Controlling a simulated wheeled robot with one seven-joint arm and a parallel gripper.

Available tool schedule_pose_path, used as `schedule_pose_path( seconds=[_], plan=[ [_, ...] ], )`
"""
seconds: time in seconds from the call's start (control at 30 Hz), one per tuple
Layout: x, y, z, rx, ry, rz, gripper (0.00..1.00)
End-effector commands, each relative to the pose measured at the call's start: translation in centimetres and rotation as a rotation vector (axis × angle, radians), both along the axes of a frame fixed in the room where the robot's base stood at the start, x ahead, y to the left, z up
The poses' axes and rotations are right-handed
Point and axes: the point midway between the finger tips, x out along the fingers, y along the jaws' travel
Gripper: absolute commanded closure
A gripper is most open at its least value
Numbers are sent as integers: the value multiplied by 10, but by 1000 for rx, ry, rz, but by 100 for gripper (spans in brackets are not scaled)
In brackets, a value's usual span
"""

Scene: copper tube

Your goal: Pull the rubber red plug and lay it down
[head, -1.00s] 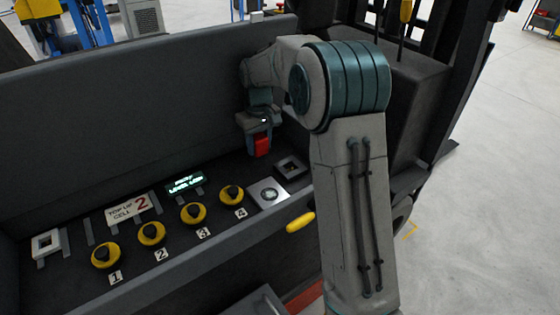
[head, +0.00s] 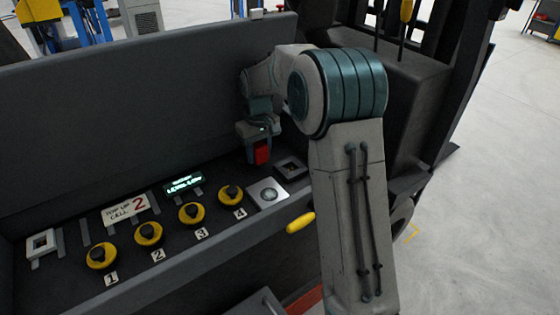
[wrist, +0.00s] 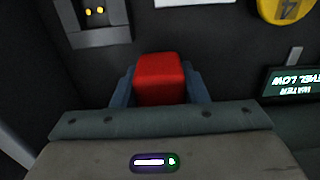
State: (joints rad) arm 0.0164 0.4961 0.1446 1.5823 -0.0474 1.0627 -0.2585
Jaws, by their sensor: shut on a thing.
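The red plug (head: 262,153) is a block held upright between the fingers of my gripper (head: 256,138). In the wrist view the red plug (wrist: 160,75) fills the gap between the blue-grey fingers of my gripper (wrist: 160,95). It is over the far right part of the dark panel. A square socket (head: 290,168) lies to the right of the plug, with nothing in it. In the wrist view this socket (wrist: 98,14) shows two small yellow lights or contacts at upper left. I cannot tell whether the plug's lower end touches the panel.
Several numbered yellow-ringed knobs (head: 190,213) line the panel's front. A silver plate with a round button (head: 268,194), a lit display (head: 184,184), a sign (head: 125,211) and a white-framed square (head: 41,243) share the panel. A tall wall (head: 130,115) stands behind; bare panel lies left of the plug.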

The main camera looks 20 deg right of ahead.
Motion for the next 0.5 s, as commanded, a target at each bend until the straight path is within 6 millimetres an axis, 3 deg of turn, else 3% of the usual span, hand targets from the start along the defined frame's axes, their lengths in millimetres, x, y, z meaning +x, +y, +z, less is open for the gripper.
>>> schedule_pose_path(
  seconds=[0.5],
  plan=[
    [0, 0, -17, -1, 3, 0, 97]
  ],
)
